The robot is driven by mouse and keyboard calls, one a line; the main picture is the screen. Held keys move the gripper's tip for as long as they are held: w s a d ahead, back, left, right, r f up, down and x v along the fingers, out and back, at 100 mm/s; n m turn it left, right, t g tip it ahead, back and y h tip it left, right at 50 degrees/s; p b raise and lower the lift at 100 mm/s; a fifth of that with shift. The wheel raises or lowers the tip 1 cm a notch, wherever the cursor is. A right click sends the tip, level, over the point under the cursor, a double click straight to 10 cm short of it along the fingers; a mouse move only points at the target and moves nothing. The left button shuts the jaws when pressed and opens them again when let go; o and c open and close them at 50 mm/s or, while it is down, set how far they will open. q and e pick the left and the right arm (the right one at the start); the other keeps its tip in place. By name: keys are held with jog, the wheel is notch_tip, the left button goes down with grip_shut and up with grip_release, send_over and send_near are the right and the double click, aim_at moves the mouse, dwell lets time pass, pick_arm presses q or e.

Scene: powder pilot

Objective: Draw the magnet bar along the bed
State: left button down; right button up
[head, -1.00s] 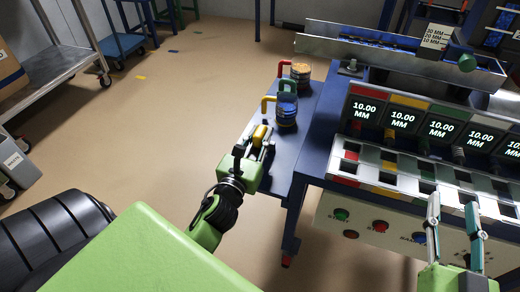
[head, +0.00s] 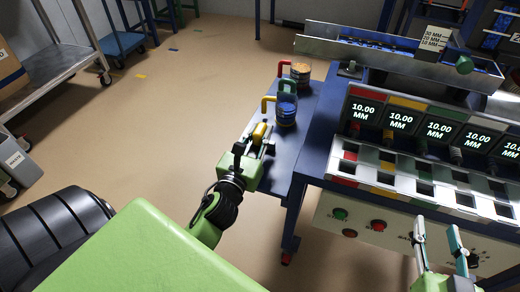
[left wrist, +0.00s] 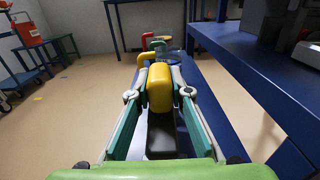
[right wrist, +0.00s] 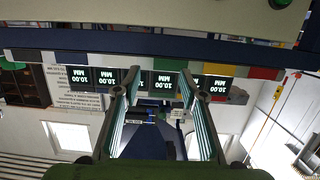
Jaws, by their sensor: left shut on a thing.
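My left gripper (head: 257,146) is shut on a yellow handle (head: 260,132) at the near end of a narrow blue shelf. In the left wrist view the yellow handle (left wrist: 160,87) stands between the fingers, with a dark block (left wrist: 160,135) below it. I cannot tell whether this is the magnet bar. A long silver trough (head: 330,46) runs across the back of the blue bench; whether it is the bed is not clear. My right gripper (head: 437,234) is open and empty in front of the bench's panel. It also shows in the right wrist view (right wrist: 158,85), fingers apart.
Displays (head: 401,117) reading 10.00 MM and a slotted white panel (head: 385,172) line the bench. Floor at left is open.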

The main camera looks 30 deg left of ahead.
pick_arm(q)
jog(key=shift+r+p, duration=0.3)
jog(key=shift+r, duration=0.15)
pick_arm(e)
jog(key=shift+s+d+f+g+h, duration=0.15)
jog(key=shift+s+f+g, duration=0.25)
jog(key=shift+f, duration=0.4)
jog(key=shift+s+d+f+g+h, duration=0.1)
jog(key=shift+s+d+f+g, duration=0.25)
jog(key=shift+f, duration=0.4)
jog(key=shift+s+f+g+h, duration=0.2)
jog(key=shift+f+g, duration=0.25)
jog(key=shift+f, duration=0.35)
